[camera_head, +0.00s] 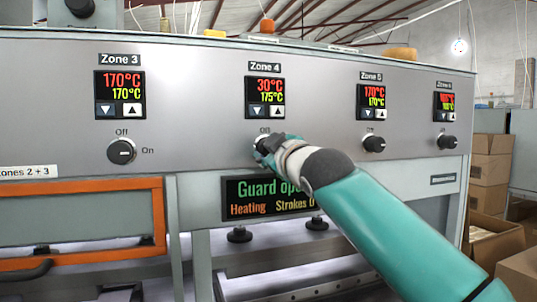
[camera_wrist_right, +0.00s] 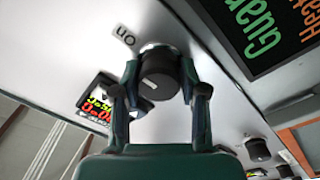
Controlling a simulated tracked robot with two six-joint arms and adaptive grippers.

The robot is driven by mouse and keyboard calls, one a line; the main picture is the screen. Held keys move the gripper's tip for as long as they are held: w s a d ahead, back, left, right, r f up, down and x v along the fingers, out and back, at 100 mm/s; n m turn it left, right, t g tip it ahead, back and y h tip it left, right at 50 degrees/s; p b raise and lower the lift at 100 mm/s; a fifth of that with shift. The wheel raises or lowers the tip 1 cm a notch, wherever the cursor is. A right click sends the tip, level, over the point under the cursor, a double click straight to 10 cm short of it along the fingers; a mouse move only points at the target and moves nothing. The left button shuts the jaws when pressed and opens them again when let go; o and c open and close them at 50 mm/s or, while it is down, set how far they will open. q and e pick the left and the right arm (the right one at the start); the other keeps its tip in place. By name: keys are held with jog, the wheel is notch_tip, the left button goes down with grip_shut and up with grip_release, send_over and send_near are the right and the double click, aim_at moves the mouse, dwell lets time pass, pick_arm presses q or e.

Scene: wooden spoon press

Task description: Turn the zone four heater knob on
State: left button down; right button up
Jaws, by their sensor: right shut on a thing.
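The zone four heater knob (camera_wrist_right: 162,72) is a black round knob with a short white mark on its face. In the wrist view my right gripper (camera_wrist_right: 160,78) has one finger on each side of it and is shut on it. In the head view my right gripper (camera_head: 268,148) covers most of the knob, below the Zone 4 display (camera_head: 265,97), which reads 30°C over 175°C. The "Off" label (camera_head: 264,133) is partly covered. My left gripper is not in view.
The Zone 3 knob (camera_head: 121,151), Zone 5 knob (camera_head: 374,144) and another knob (camera_head: 447,142) sit along the same grey panel (camera_head: 200,100). The message display (camera_head: 250,195) below reads "Heating" and is partly hidden by my right arm. Cardboard boxes (camera_head: 490,160) stand at the right.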

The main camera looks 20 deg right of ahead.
jog(key=shift+f, duration=0.3)
jog(key=o, duration=1.1)
jog(key=shift+d, duration=0.1)
jog(key=shift+r, duration=0.1)
jog(key=shift+r, duration=0.1)
jog(key=shift+s, duration=0.15)
jog(key=s, duration=0.7)
jog(key=s+f, duration=0.1)
jog(key=s, duration=0.3)
jog(key=shift+s+d, duration=0.15)
jog(key=shift+s, duration=0.15)
